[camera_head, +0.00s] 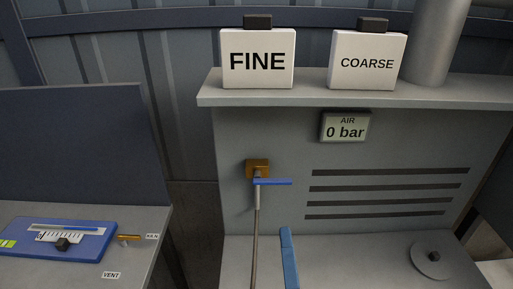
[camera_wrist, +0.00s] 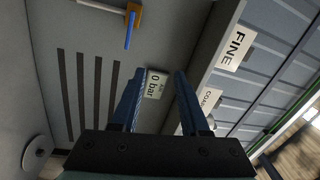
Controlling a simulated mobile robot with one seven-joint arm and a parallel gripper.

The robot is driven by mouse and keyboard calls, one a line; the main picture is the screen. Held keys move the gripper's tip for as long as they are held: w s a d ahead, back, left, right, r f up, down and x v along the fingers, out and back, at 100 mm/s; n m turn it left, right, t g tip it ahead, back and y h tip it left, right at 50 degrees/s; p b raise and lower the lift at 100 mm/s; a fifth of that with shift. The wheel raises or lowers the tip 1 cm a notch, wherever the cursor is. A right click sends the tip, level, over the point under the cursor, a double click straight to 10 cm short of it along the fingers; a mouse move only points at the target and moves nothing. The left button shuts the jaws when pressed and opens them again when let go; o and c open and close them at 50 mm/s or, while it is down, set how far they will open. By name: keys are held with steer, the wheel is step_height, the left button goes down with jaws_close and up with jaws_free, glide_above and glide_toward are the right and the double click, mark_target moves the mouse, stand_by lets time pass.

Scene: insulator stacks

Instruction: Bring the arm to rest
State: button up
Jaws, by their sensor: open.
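My gripper (camera_wrist: 160,74) is in the wrist view, its two dark blue fingers apart with nothing held between them. Beyond the fingertips is the grey panel with the AIR gauge (camera_wrist: 154,86), which reads 0 bar. In the head view a blue bar (camera_head: 290,260) rises from the bottom edge in front of the panel; it may be one of my fingers, but I cannot tell for sure. The rest of my arm is not clearly seen.
The FINE box (camera_head: 258,62) and COARSE box (camera_head: 366,64) stand on the shelf (camera_head: 310,95) above the gauge (camera_head: 345,127). A round disc (camera_head: 432,262) lies at lower right. A blue instrument (camera_head: 65,240) sits on the left bench.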

steer(key=w+a+r+n+t+y, duration=0.15)
steer(key=r+n, duration=0.25)
steer(key=r, duration=0.4)
steer(key=w+a+r+n+t, duration=0.1)
steer(key=w+a+r+n, duration=0.2)
steer(key=r, duration=0.6)
steer(key=s+r+n+t+h, duration=0.1)
steer(key=s+r+n, duration=0.3)
steer(key=r, duration=0.7)
steer(key=s+r+n+t+h, duration=0.1)
steer(key=s+r+n+t, duration=0.3)
steer(key=r, duration=0.8)
steer(key=shift+a+t, duration=0.25)
steer(key=shift+t, duration=0.1)
steer(key=shift+s+f, duration=0.1)
steer(key=shift+s, duration=0.05)
